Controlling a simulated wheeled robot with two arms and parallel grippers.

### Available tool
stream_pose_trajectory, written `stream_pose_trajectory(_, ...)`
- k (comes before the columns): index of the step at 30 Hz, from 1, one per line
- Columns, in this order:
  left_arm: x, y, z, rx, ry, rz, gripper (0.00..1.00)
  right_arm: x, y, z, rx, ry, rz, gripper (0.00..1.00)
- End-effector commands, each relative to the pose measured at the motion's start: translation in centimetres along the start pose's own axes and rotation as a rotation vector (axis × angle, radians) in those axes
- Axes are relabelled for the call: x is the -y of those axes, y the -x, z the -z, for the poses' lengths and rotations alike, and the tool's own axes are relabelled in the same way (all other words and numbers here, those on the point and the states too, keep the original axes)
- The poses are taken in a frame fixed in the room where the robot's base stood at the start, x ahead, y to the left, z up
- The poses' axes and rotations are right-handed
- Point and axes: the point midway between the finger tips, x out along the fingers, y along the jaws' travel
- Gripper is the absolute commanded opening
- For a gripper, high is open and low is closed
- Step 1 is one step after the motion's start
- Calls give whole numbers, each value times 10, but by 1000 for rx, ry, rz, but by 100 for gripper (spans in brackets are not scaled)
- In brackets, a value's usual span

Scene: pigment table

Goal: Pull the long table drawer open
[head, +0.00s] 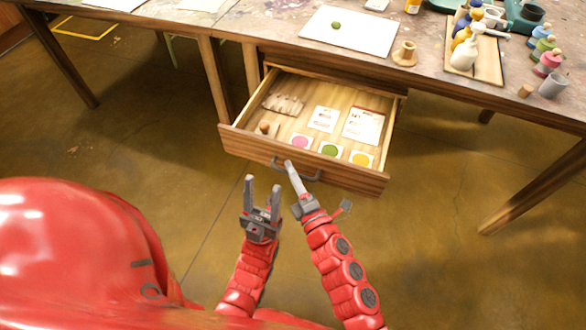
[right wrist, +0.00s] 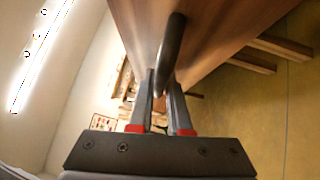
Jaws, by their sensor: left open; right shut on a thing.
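The long drawer (head: 340,174) is pulled well out from under the table (head: 430,60), and its inside shows in the head view. A dark bar handle (head: 311,178) is on its front; the handle also shows in the right wrist view (right wrist: 172,45). My right gripper (head: 289,168) is at the handle, its fingers shut around the bar. In the right wrist view the fingers (right wrist: 160,88) meet the handle's near end. My left gripper (head: 262,190) is open and empty, to the left of the right one, in front of the drawer and apart from it.
The drawer holds colour sample cards (head: 331,149), paper sheets (head: 364,125) and small items. On the tabletop are a white sheet (head: 350,32), a wooden spool (head: 405,54), a tray (head: 488,66) with bottles, and several small pots. Open floor lies around the drawer.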

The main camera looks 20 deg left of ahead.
Motion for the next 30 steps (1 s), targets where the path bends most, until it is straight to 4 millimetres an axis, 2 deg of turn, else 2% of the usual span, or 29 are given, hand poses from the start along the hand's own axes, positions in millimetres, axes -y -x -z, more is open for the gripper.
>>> stream_pose_trajectory(4,0,0,0,0,0,0,50,2,0,0,1,0,3,0)
stream_pose_trajectory(5,0,0,0,0,0,0,50,2,0,0,1,0,3,20)
stream_pose_trajectory(6,0,0,0,0,0,0,50,2,0,0,1,0,3,27)
stream_pose_trajectory(17,0,0,0,0,0,0,50,1,5,-1,1,-1,2,28)
stream_pose_trajectory(22,0,-1,0,0,0,0,50,2,31,-1,3,-2,5,28)
stream_pose_trajectory(30,0,-1,0,0,0,0,50,4,99,-2,6,-2,10,28)
